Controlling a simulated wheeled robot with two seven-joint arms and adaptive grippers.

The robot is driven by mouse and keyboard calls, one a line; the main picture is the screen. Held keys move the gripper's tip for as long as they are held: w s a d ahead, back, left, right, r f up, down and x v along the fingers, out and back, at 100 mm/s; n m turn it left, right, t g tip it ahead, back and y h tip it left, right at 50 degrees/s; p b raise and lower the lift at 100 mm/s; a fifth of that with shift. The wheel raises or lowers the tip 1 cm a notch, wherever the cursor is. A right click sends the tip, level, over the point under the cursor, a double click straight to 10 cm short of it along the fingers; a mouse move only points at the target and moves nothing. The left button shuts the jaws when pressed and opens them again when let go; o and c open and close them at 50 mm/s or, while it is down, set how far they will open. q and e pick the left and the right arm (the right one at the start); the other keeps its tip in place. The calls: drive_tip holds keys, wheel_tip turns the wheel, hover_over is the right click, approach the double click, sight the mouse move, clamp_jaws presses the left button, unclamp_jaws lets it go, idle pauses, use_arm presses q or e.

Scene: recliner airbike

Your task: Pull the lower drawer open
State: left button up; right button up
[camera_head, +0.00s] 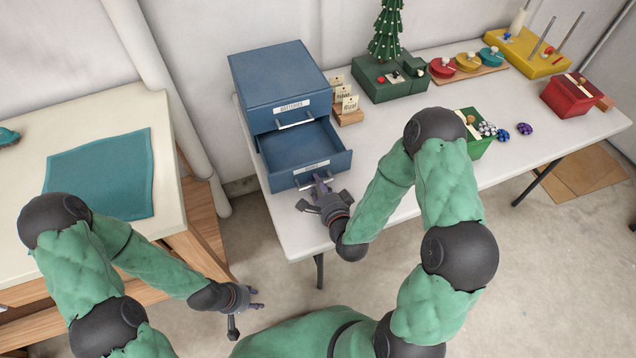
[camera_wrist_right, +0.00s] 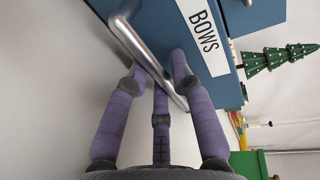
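The blue two-drawer cabinet (camera_head: 280,75) stands on the white table. Its lower drawer (camera_head: 300,148) is pulled out, and its empty-looking inside shows in the head view. The drawer front (camera_wrist_right: 165,25) carries a label reading BOWS in the right wrist view. My right gripper (camera_head: 321,190) is at this front, with its purple fingers closed in around the silver bar handle (camera_wrist_right: 136,42). Exact finger contact is partly hidden. The upper drawer (camera_head: 290,117) is shut. My left gripper (camera_head: 255,303) is open and empty, low beside the left table.
The white table also holds a small card stand (camera_head: 348,110), a green base with a small tree (camera_head: 387,35), a red box (camera_head: 572,95) and a yellow pegged block (camera_head: 525,50). A teal mat (camera_head: 100,172) lies on the left table. Floor shows between the tables.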

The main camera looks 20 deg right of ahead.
drive_tip(key=shift+o, duration=0.5)
drive_tip(key=shift+s, duration=0.1)
drive_tip(key=v, duration=1.1)
drive_tip(key=shift+s+r, duration=0.1)
drive_tip(key=shift+s, duration=0.25)
